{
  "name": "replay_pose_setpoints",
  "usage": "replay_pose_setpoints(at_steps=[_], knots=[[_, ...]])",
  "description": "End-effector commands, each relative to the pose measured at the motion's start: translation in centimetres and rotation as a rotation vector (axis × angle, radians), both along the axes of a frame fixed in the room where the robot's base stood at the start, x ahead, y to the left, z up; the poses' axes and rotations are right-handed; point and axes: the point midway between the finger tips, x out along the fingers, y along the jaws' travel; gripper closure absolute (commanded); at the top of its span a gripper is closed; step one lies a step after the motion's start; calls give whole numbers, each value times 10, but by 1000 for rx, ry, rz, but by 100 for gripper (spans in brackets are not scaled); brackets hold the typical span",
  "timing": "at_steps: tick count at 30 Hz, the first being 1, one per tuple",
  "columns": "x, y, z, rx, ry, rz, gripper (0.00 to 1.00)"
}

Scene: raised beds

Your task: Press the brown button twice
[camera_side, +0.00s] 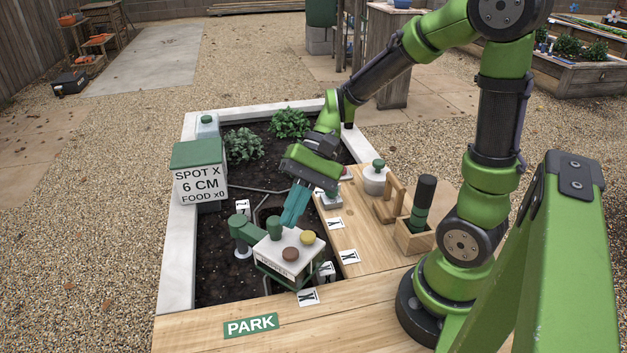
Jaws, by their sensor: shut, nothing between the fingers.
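The brown button (290,254) is a round cap on the white top of a small box (270,248) with a green lower frame. A yellow button (308,237) sits behind it to the right, and a green knob (274,228) stands at the box's back left. My gripper (288,222) has teal fingers, shut and empty, pointing down and to the left. The fingertips appear just behind the box top, near the green knob and apart from the brown button. I cannot tell their exact height above the box.
A green-lidded box (200,175) with printed text stands at the bed's left edge. A green pipe-like part (241,234) is left of the button box. A white lidded pot (376,178) and a wooden holder (413,236) stand on the right boards. The front boards near the PARK sign (250,326) are clear.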

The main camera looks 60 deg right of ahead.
Motion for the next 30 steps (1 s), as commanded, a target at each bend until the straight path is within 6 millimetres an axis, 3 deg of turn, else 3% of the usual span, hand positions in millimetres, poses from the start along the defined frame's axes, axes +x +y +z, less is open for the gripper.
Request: replay_pose_setpoints(at_steps=[26,30], knots=[[0,0,0,0,0,0,100],[2,0,15,0,-8,2,100]])
